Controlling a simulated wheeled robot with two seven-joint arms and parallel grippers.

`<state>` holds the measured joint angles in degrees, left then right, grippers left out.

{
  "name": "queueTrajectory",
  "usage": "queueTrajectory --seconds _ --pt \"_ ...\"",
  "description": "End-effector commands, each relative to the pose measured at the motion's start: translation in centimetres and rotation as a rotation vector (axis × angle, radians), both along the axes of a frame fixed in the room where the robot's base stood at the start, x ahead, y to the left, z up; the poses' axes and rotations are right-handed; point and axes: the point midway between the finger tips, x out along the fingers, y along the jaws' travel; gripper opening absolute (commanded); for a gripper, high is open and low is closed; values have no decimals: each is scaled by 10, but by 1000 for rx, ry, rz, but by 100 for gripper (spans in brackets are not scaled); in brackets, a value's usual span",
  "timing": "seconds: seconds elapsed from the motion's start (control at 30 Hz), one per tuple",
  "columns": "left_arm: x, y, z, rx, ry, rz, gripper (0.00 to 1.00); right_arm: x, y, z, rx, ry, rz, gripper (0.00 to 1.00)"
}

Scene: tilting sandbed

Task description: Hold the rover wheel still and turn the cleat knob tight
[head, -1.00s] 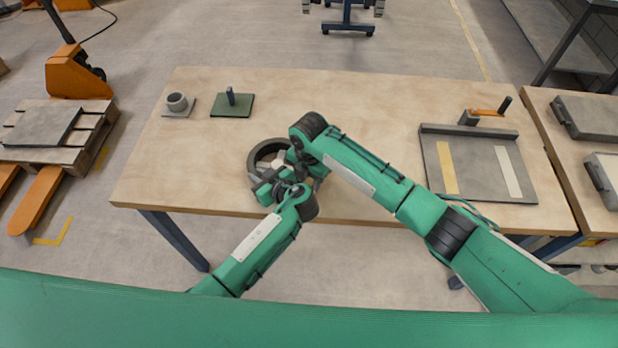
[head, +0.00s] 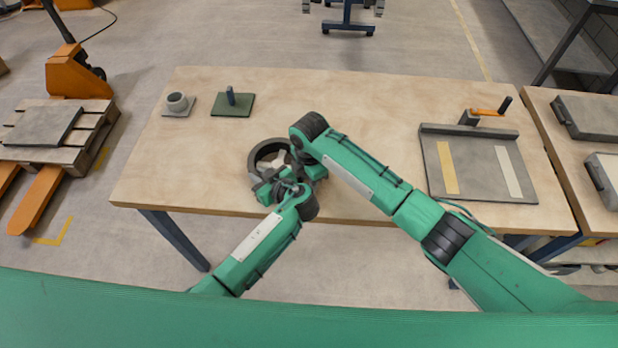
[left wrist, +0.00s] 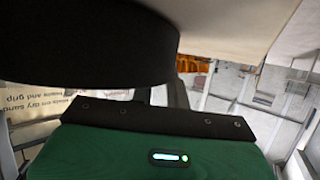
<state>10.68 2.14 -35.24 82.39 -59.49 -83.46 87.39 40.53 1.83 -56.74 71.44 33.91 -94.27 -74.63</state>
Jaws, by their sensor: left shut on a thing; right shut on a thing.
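The rover wheel (head: 254,158), a dark ring with pale spokes, lies on the wooden table near its front edge, left of the middle. My left gripper (head: 266,186) is at the wheel's near side, shut on its rim. In the left wrist view the dark rim (left wrist: 90,50) fills the upper left, close above the green gripper body. My right gripper (head: 297,168) comes in from the right at the wheel's right side. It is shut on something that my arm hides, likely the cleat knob. The knob itself cannot be made out.
A grey plate with a round cup (head: 177,101) and a green plate with a dark post (head: 232,103) stand at the table's back left. A grey tilting bed (head: 470,185) with two strips and an orange-handled lever (head: 488,112) is at the right. The table's back middle is clear.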

Motion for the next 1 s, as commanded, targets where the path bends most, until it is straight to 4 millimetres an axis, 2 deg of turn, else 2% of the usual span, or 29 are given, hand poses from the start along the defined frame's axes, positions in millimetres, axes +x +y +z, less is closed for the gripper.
queueTrajectory --seconds 0.23,0.27,0.3,0.67,0.77,1.0 --pt "-1 2 -3 2 5 2 0 0 -1 0 -1 0 -2 5" --pt "-1 2 -3 2 5 2 0 0 -1 0 -1 0 -2 30" --pt "-1 2 -3 2 5 2 0 0 -1 0 -1 0 -2 38" --pt "-1 1 -2 2 5 2 0 1 0 5 1 -1 0 38" --pt "-1 1 -2 2 5 2 0 1 0 17 1 -2 0 38" --pt "-1 1 -2 2 5 1 0 1 0 68 2 -4 0 38"
